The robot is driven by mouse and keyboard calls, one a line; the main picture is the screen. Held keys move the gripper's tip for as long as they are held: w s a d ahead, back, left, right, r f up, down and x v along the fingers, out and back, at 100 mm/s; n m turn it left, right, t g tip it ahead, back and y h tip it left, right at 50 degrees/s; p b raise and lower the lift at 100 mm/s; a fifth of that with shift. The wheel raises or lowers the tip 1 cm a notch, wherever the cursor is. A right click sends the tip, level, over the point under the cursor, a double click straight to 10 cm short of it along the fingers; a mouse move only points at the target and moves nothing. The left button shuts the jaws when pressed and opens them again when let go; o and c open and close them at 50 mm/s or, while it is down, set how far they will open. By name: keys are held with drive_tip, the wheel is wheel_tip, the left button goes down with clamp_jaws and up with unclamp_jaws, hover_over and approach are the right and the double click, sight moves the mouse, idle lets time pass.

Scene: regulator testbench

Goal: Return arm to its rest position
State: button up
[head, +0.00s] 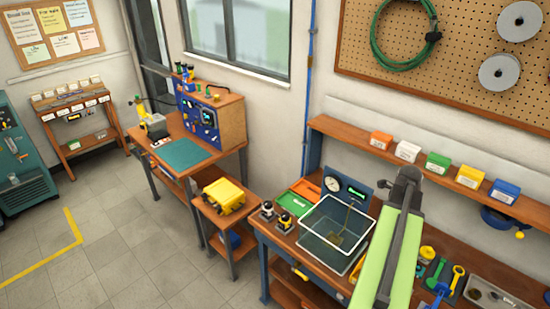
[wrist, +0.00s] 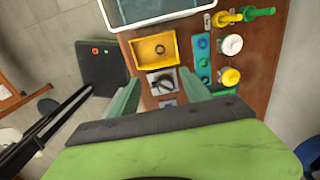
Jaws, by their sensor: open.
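My arm (head: 395,250) shows in the head view as a light green link with a grey bar and a dark joint at its top, in front of the workbench (head: 265,235). I cannot make out the fingers there. In the wrist view my gripper (wrist: 158,80) is open, its two pale green fingers wide apart with nothing held between them. Beyond the fingertips lie a grey device with a dark knob (wrist: 162,82) and a yellow tray (wrist: 150,62) with a dark ring in it. I cannot tell how high the fingers are above the bench.
A clear white-rimmed tank (head: 323,251) stands on the bench left of my arm. A shelf (head: 340,133) with several coloured boxes runs along the wall behind. White (wrist: 231,45) and yellow (wrist: 231,77) round lids sit at right in the wrist view.

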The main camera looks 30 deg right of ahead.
drive_tip(key=w+a+f+n+b, duration=0.3)
drive_tip(key=w+a+f+b, duration=0.2)
drive_tip(key=w+a, duration=0.45)
drive_tip(key=w+a+f+n+b, duration=0.3)
drive_tip(key=w+a+f+b, duration=0.2)
drive_tip(key=w+a, duration=0.5)
drive_tip(key=w+a+f+n+b, duration=0.1)
drive_tip(key=a+f+n+b, duration=0.3)
drive_tip(key=a+n, duration=0.9)
drive_tip(key=w+a+f+n+b, duration=0.1)
drive_tip(key=a+f+n+b, duration=0.3)
drive_tip(key=a+n, duration=0.9)
drive_tip(key=a, duration=0.4)
drive_tip(key=shift+a+f, duration=0.15)
drive_tip(key=shift+a, duration=0.15)
drive_tip(key=shift+w, duration=0.1)
drive_tip(key=shift+c, duration=0.4)
